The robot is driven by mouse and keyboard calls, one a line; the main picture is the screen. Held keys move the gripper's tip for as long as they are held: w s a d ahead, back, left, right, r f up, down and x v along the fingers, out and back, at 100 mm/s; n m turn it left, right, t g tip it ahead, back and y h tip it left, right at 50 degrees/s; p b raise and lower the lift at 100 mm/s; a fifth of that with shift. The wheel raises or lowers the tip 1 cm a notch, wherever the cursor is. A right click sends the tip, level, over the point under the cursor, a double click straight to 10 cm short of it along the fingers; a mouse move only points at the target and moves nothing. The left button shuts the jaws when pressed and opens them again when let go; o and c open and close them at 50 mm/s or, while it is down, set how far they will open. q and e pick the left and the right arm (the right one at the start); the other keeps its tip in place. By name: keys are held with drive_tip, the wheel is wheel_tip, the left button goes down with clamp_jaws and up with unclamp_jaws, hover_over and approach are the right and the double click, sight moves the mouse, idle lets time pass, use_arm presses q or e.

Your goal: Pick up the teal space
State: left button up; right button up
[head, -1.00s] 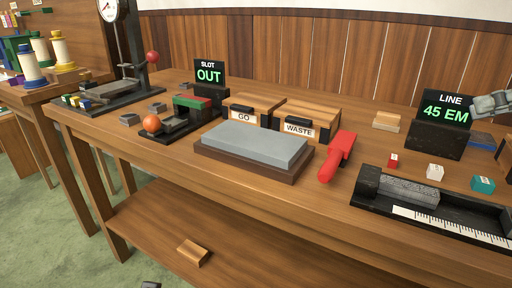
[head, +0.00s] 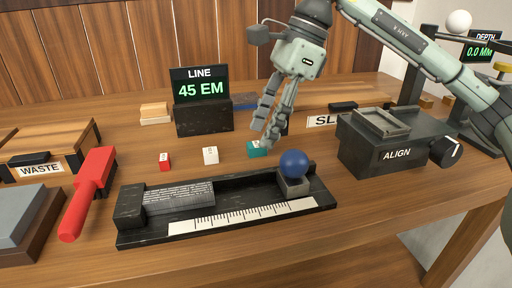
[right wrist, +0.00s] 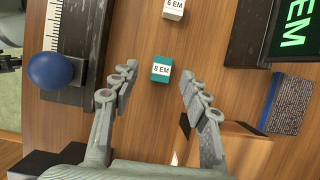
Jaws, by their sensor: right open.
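The teal space (head: 257,149) is a small block on the table, behind the black composing stick (head: 240,190). In the right wrist view the teal space (right wrist: 161,69) shows a white "8 EM" label and lies ahead of the fingertips, roughly between their lines. My right gripper (head: 266,128) is above and close to the teal space in the head view, partly overlapping it. In the right wrist view my right gripper (right wrist: 158,78) has its fingers spread with nothing between them. I cannot tell its exact height above the block. My left gripper is not in view.
A white space (head: 210,155) and a red space (head: 165,161) stand to the left. A blue ball (head: 293,164) on the stick's slider is close at the front right. The "45 EM" display (head: 201,88) stands behind; the ALIGN block (head: 392,150) is at right.

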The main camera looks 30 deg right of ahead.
sight(257, 149)
drive_tip(key=shift+x, duration=1.4)
drive_tip(key=shift+w, duration=0.15)
clamp_jaws()
